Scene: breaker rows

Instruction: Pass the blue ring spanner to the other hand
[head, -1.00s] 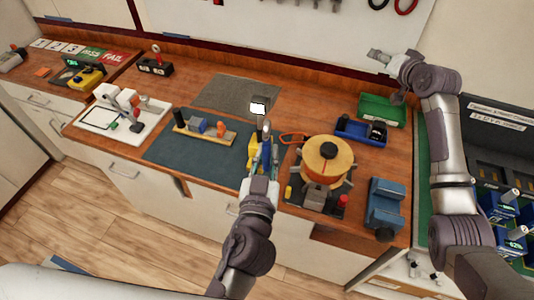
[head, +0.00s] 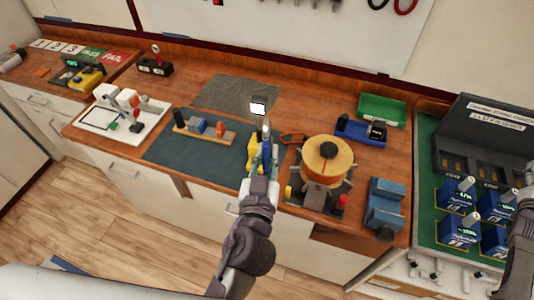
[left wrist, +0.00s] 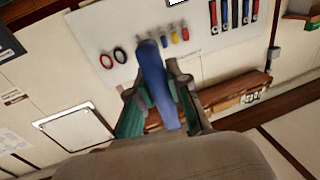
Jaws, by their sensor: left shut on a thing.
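My left gripper (head: 263,160) is shut on the blue ring spanner (left wrist: 157,85). In the left wrist view the blue shaft stands up between the two fingers and points away from the camera. In the head view the spanner is small and partly hidden by my fingers, held over the front of the bench between the dark mat and the orange reel. My right gripper is not in view; only part of my right arm shows at the right edge of the head view.
A dark blue-green mat (head: 170,155) lies left of the left gripper, and an orange reel (head: 326,158) stands right of it. A green bin (head: 382,108), a blue bin (head: 352,131) and a blue vise (head: 386,205) are farther right. A charging station (head: 490,140) stands at far right.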

